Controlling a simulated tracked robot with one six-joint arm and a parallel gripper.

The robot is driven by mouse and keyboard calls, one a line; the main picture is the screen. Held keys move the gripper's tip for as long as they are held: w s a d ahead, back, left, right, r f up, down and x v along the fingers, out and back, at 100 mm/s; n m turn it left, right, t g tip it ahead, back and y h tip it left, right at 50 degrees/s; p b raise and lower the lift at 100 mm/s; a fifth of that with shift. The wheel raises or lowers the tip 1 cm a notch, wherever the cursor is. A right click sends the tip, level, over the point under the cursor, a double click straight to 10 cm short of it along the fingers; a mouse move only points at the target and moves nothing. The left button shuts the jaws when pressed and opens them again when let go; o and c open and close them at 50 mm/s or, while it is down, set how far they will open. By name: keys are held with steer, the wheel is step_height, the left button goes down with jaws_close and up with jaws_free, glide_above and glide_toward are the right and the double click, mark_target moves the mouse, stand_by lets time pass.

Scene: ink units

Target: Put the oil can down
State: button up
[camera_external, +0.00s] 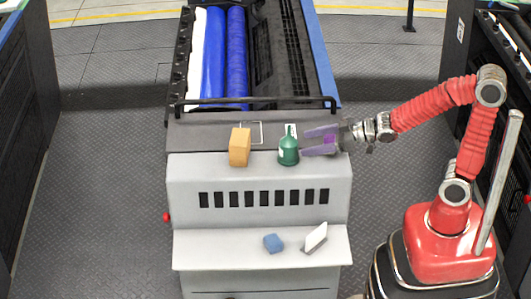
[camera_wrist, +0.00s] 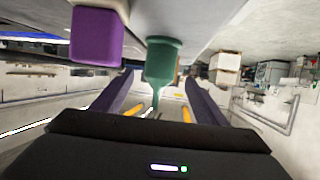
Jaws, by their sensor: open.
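The green oil can (camera_external: 288,151) stands upright on the grey top of the machine, near its front edge. In the wrist view the oil can (camera_wrist: 163,58) appears upside down, its narrow spout pointing down the picture between the fingers. My gripper (camera_external: 304,142) is open just to the right of the can, its fingers pointing left toward it. The fingers also show in the wrist view (camera_wrist: 158,92), spread to either side of the spout. I cannot tell whether either finger touches the can.
An orange block (camera_external: 239,147) stands left of the can. A purple block (camera_wrist: 97,37) is close beside the can in the wrist view. A blue block (camera_external: 273,243) and a white wedge-like piece (camera_external: 315,238) lie on the lower shelf (camera_external: 210,250). A dark rail (camera_external: 255,101) runs behind.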

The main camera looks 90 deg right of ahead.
stand_by(0.4)
steer(key=shift+s+a+r+g, duration=0.15)
steer(key=shift+s+a+g, duration=0.25)
steer(key=shift+s, duration=0.05)
steer(key=s+a+n+g+y, duration=0.1)
steer(key=s+a+g, duration=0.2)
steer(key=s+a, duration=0.4)
steer(key=s+a+n+g+y, duration=0.1)
steer(key=s+a+g, duration=0.3)
steer(key=s+a, duration=0.3)
steer(key=s, duration=0.5)
steer(key=shift+s+a+f+y, duration=0.3)
steer(key=shift+s, duration=0.1)
steer(key=shift+o, duration=0.7)
